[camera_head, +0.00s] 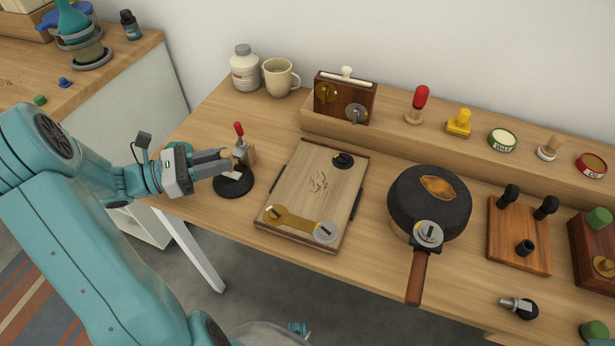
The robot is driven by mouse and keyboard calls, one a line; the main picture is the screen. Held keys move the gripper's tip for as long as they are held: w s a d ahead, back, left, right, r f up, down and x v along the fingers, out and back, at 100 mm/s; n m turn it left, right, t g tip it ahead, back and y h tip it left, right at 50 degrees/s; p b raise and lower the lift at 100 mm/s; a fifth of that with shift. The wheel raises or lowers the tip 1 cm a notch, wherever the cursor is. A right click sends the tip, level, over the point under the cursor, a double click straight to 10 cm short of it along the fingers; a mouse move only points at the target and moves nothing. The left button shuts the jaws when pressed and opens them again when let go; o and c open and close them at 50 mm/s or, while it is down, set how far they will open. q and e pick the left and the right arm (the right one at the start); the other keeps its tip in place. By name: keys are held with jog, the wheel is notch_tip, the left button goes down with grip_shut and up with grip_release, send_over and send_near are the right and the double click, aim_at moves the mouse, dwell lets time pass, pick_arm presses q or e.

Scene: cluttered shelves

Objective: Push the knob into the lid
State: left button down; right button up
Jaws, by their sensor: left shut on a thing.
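My left gripper (226,163) reaches in from the left and is shut at a small pale piece (233,175) over a round black disc (232,188). The fingers partly cover this piece, so its shape is unclear. A red-tipped lever on a wooden block (247,154) stands just behind the fingertips. A dark round pan or lid (405,207) with a brown oval patch and a wooden handle lies right of centre. A silver round knob (428,233) sits at its near edge. A black knob with a metal stem (522,308) lies on its side at the lower right. My right gripper is not in view.
A wooden board box (316,183) with metal fittings lies between my gripper and the pan. A peg board (518,238) stands right. A raised shelf (400,140) along the back holds stamps and tins. A mug (278,77) and a bottle (245,72) stand back left.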

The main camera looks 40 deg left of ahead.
pick_arm(q)
jog(key=shift+f+b, duration=0.7)
jog(key=shift+f, duration=0.7)
dwell(0.4)
jog(key=c, duration=0.9)
grip_release()
jog(key=shift+s+a, duration=0.1)
jog(key=shift+a, duration=0.05)
jog(key=p+v, duration=0.1)
jog(key=v, duration=1.5)
jog(key=shift+s, duration=0.15)
